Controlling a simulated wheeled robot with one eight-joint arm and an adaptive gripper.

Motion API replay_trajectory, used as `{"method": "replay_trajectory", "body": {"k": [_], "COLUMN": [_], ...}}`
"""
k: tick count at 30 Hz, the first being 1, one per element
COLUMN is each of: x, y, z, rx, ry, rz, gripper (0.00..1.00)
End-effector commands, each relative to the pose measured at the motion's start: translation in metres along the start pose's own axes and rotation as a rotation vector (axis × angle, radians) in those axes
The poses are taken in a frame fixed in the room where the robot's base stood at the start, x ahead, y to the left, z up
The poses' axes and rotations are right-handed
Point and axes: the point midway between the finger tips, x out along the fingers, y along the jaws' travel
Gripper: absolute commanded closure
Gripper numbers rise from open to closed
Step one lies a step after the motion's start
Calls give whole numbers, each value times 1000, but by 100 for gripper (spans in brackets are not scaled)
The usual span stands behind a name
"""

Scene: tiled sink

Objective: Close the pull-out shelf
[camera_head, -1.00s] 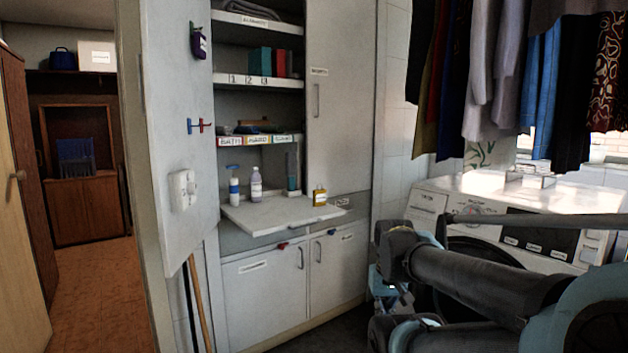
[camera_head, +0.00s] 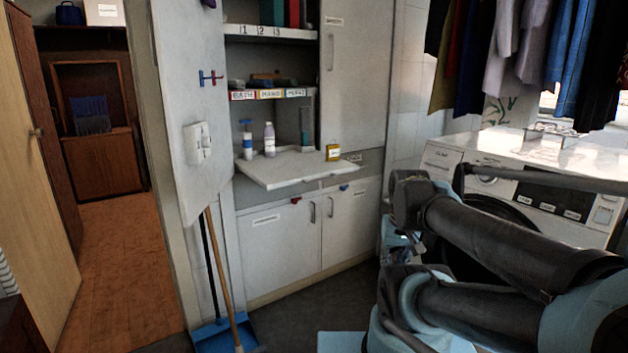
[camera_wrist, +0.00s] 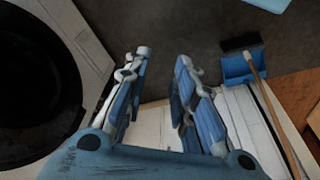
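The pull-out shelf (camera_head: 285,176) is a white board sticking out of the cabinet at mid height in the head view, above two lower doors. My folded arm fills the lower right of the head view, apart from the shelf. My gripper (camera_wrist: 160,75) shows in the wrist view with its two blue fingers spread and nothing between them. The shelf cannot be clearly made out in the wrist view.
A washing machine (camera_head: 530,185) stands at the right under hanging clothes. An open cabinet door (camera_head: 190,120) is left of the shelf, with a blue dustpan (camera_head: 212,335) and broom below. Dark floor in front of the cabinet is clear.

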Motion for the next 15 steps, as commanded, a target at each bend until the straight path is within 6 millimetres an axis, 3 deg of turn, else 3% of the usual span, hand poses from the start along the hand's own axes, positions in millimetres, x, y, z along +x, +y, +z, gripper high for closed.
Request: {"method": "replay_trajectory", "body": {"k": [5, 15], "x": [-35, -110], "y": [-5, -29], "z": [-41, -147], "rx": [81, 313], "ry": [-3, -14], "rz": [-11, -37], "gripper": [72, 72]}}
